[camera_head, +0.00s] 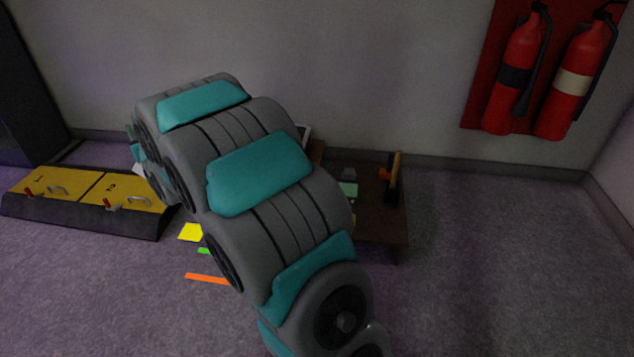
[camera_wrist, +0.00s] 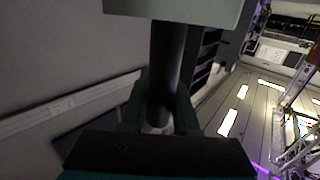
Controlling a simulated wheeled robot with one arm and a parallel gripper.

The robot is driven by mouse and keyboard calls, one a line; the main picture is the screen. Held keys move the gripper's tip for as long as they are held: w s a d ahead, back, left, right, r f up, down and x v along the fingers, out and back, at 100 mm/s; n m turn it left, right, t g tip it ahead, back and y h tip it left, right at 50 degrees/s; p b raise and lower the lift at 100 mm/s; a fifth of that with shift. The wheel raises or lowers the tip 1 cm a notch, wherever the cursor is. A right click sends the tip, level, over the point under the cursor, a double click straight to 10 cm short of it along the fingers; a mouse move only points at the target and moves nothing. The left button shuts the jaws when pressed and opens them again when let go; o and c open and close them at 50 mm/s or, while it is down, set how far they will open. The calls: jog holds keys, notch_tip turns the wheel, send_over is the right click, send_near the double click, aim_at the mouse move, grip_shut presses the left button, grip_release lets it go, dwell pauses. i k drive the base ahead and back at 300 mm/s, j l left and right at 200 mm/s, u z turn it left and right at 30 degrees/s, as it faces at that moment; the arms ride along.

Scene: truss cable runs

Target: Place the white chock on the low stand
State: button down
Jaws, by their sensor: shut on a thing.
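My gripper (camera_wrist: 160,112) is shut on a dark round bar (camera_wrist: 168,65) in the wrist view. A pale grey-white block (camera_wrist: 185,8) is at the far end of this bar, cut off by the top edge; it looks like the white chock. In the head view my grey and teal arm fills the middle and hides the gripper. A small white patch (camera_head: 138,168) shows at the arm's left edge; I cannot tell what it is. The low brown stand (camera_head: 385,225) is behind the arm, against the wall, partly hidden.
On the stand are a pale green piece (camera_head: 349,189) and a dark upright item with an orange part (camera_head: 393,178). A black and yellow cable ramp (camera_head: 85,198) lies left. Red fire extinguishers (camera_head: 515,78) hang at right. The floor at right is clear.

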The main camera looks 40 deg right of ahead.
aim_at(386, 226)
jog(key=k+l, duration=0.15)
jog(key=l, duration=0.2)
jog(key=k+l, duration=0.15)
jog(key=l, duration=0.2)
jog(key=k+l, duration=0.2)
jog(key=l, duration=0.2)
jog(key=k+l, duration=0.15)
jog(key=l, duration=0.2)
jog(key=k+l, duration=0.15)
jog(key=l, duration=0.2)
jog(key=k+l+u, duration=0.1)
jog(key=l, duration=0.25)
jog(key=k, duration=0.05)
